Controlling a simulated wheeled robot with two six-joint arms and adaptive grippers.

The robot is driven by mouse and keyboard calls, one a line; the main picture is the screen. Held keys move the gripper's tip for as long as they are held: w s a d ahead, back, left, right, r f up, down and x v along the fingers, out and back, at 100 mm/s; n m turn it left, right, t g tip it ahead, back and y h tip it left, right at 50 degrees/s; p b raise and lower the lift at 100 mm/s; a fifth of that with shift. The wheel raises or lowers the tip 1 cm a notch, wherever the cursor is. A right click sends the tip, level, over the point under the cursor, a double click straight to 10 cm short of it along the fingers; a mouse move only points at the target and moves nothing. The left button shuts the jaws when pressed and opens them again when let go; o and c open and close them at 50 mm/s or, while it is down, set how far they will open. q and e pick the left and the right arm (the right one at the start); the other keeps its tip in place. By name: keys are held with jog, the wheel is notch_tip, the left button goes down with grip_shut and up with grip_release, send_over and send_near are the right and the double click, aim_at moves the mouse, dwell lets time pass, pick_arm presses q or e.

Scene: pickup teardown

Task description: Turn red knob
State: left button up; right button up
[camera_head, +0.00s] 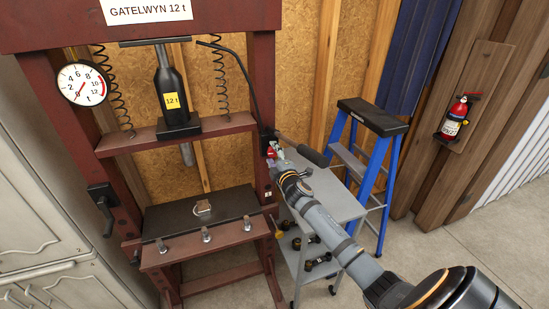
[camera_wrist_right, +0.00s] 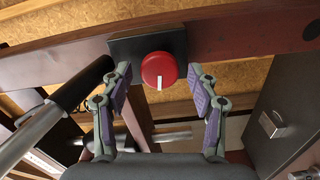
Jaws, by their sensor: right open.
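The red knob (camera_wrist_right: 159,70) is a round disc with a white mark, on a dark square plate on the press's red-brown upright. It shows clearly in the right wrist view, and a small part of it (camera_head: 271,152) shows in the head view. My right gripper (camera_wrist_right: 161,88) is open, with one finger on each side of the knob in the picture. Its fingers seem apart from the knob. In the head view my right gripper (camera_head: 277,160) is at the right upright of the press, partly covering the knob. My left gripper is not in view.
The press frame (camera_head: 262,90) carries a gauge (camera_head: 82,83) and a black bottle jack (camera_head: 172,88). A lever with a dark grip (camera_head: 312,155) sticks out near my right gripper. A grey cart (camera_head: 335,192), blue stepladder (camera_head: 367,165) and fire extinguisher (camera_head: 455,117) stand to the right.

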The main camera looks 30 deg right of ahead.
jog(key=v, duration=1.1)
jog(key=shift+s, duration=0.4)
